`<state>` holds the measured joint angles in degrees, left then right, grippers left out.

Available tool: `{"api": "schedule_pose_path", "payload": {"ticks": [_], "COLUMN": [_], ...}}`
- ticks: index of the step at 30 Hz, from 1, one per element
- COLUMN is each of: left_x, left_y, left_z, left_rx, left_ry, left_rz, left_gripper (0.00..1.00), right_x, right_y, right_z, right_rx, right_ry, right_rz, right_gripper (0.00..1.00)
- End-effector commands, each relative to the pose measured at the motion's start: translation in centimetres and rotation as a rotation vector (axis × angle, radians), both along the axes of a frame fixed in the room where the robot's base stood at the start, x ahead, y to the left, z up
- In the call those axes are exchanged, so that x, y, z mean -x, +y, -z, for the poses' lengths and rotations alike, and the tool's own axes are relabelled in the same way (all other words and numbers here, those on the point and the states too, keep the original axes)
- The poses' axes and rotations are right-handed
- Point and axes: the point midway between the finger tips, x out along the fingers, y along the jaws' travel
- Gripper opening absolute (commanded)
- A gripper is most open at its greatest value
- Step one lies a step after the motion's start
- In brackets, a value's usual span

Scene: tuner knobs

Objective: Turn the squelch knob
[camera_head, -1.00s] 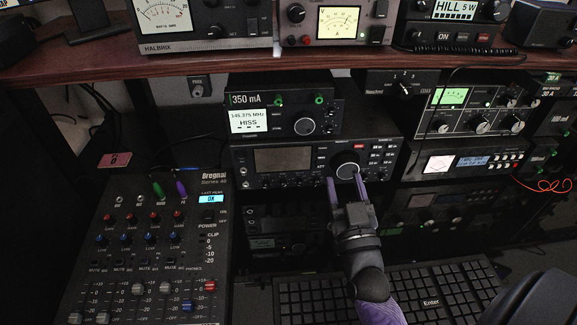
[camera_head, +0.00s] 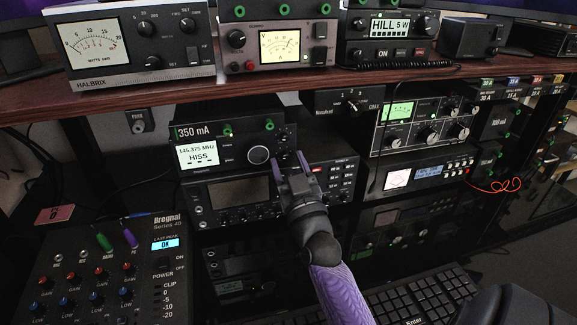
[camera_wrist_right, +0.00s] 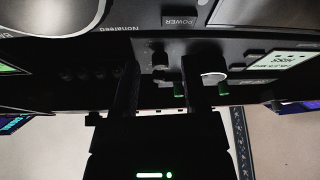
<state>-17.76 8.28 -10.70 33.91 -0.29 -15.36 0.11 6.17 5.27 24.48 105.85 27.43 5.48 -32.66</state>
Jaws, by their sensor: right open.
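The small radio (camera_head: 190,176) shows a lit "HISS" display and has a large silver-faced dial (camera_head: 258,155). Small dark knobs (camera_head: 283,136) sit right of that dial; their labels are too small to read, so I cannot tell which is squelch. My right gripper (camera_head: 287,158) is open in front of the radio's right end, fingers pointing at it. In the right wrist view, small dark knobs (camera_wrist_right: 160,60) show in the gap between the two dark fingers (camera_wrist_right: 160,82); contact cannot be told. The dial (camera_wrist_right: 213,77) lies beside the right-hand finger. My left gripper is not in view.
A larger radio (camera_head: 238,190) sits directly below, partly hidden by my right gripper. A wooden shelf (camera_head: 250,90) with meters runs above. A mixer (camera_head: 110,275) stands at lower left and a keyboard (camera_head: 420,295) at lower right. Other radios (camera_head: 420,125) fill the right side.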

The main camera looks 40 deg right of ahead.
Motion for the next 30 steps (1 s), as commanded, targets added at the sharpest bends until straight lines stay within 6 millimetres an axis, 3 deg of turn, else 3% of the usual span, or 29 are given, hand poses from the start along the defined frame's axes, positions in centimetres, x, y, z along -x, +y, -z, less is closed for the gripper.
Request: {"api": "schedule_pose_path", "payload": {"ticks": [2, 10, 17, 24, 30], "left_x": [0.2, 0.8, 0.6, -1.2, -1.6], "left_y": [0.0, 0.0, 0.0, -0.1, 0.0], "left_z": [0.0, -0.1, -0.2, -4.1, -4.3], "left_rx": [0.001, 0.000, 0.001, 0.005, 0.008], "left_ry": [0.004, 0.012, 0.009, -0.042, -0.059], "left_rz": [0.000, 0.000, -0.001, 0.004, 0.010], "left_gripper": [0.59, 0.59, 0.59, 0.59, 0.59], "right_x": [0.0, 0.0, 0.0, -0.1, -0.2], "right_y": [0.0, 0.0, 0.0, 0.3, 0.4], "right_z": [0.0, 0.0, 0.0, -0.8, 0.0], "right_rx": [0.000, -0.001, -0.007, -0.326, -0.418], "right_ry": [0.000, 0.000, -0.004, -0.177, -0.230], "right_rz": [0.000, 0.000, 0.000, -0.001, -0.001], "right_gripper": [0.57, 0.00, 0.00, 0.00, 0.00]}}
